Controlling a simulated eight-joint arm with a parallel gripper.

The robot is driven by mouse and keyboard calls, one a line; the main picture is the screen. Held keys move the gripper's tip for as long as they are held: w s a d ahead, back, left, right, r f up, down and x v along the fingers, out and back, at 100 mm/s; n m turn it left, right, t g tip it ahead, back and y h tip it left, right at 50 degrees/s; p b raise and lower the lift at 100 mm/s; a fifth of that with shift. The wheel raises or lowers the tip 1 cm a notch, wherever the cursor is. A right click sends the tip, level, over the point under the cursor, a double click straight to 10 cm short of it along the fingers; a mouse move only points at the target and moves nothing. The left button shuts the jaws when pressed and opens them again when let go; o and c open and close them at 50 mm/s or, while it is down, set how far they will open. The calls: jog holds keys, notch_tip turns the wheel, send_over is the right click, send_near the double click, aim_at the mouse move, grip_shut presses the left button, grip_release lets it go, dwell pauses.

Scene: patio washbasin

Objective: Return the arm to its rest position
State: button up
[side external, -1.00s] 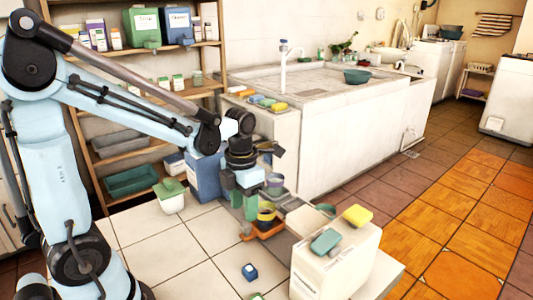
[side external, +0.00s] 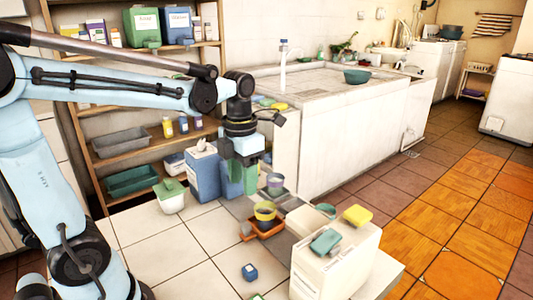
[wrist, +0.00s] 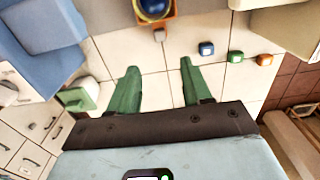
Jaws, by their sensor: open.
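My gripper (side external: 247,178) hangs in the air beside the basin, above the floor, pointing down. In the wrist view its two green fingers (wrist: 157,84) stand wide apart with only floor tiles between them. In the side view a yellow-rimmed bowl (side external: 265,211) sits in an orange tray (side external: 262,228) below and to the right of the fingers, clear of them.
A blue box (side external: 203,175) stands close to my gripper's left. A white cabinet (side external: 337,268) bears a yellow sponge (side external: 358,215) and a teal item (side external: 325,241). A small blue block (side external: 250,272) lies on open floor tiles. The stone basin (side external: 345,120) and shelves (side external: 125,141) stand behind.

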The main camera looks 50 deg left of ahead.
jog(key=s+d+m+t, duration=0.1)
jog(key=m+t, duration=0.1)
jog(key=m, duration=1)
jog(key=s+d+f+m+t, duration=0.1)
jog(key=d+m+t, duration=0.1)
jog(key=m, duration=1)
jog(key=s+d+m+t, duration=0.1)
jog(key=d+m+t, duration=0.1)
jog(key=m, duration=1)
jog(key=shift+f+t, duration=0.15)
jog(key=shift+t, duration=0.45)
